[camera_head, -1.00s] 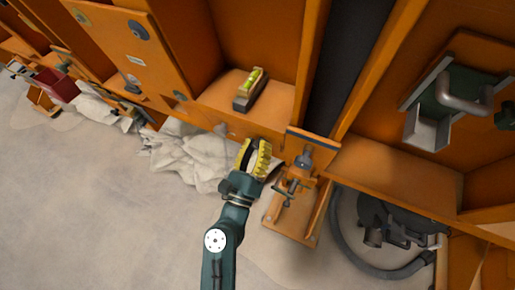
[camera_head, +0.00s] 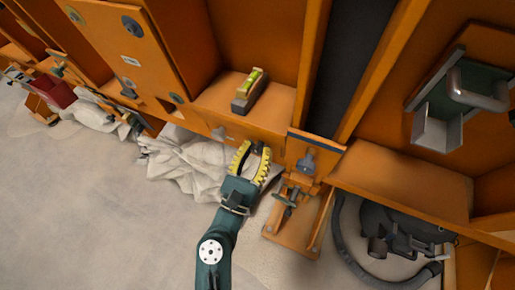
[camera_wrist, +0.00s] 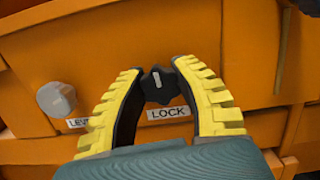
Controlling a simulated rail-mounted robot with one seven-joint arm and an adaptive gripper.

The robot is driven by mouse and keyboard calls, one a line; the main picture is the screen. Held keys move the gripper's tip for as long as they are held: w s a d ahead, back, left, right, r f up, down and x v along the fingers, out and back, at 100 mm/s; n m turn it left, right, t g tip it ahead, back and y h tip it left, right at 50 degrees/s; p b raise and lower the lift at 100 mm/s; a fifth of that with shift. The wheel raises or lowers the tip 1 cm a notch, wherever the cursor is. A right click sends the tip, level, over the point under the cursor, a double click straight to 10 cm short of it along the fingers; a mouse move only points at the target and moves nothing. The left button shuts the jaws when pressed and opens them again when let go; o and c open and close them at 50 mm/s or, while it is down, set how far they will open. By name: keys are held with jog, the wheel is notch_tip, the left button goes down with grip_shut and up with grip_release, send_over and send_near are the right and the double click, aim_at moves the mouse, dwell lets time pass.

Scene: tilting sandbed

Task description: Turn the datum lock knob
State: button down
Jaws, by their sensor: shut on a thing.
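The datum lock knob (camera_wrist: 160,86) is a black lobed knob with a pale pointer mark, on the orange front panel. In the wrist view it sits just above a white label (camera_wrist: 168,114) reading LOCK. My gripper (camera_wrist: 158,70) has its yellow ribbed fingers on either side of the knob and is shut on it. In the head view my gripper (camera_head: 257,146) is at the panel below the shelf, and the fingers largely hide the knob.
A grey knob (camera_wrist: 55,98) with a partly hidden label is left of my gripper. A spirit level (camera_head: 250,90) rests on the shelf above. An orange clamp-like fixture (camera_head: 295,190) stands close on the right. Crumpled cloth (camera_head: 185,162) lies on the floor at left.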

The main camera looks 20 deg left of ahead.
jog(key=shift+r, duration=0.1)
jog(key=c, duration=0.7)
grip_release()
jog(key=shift+o, duration=0.2)
jog(key=v, duration=1.2)
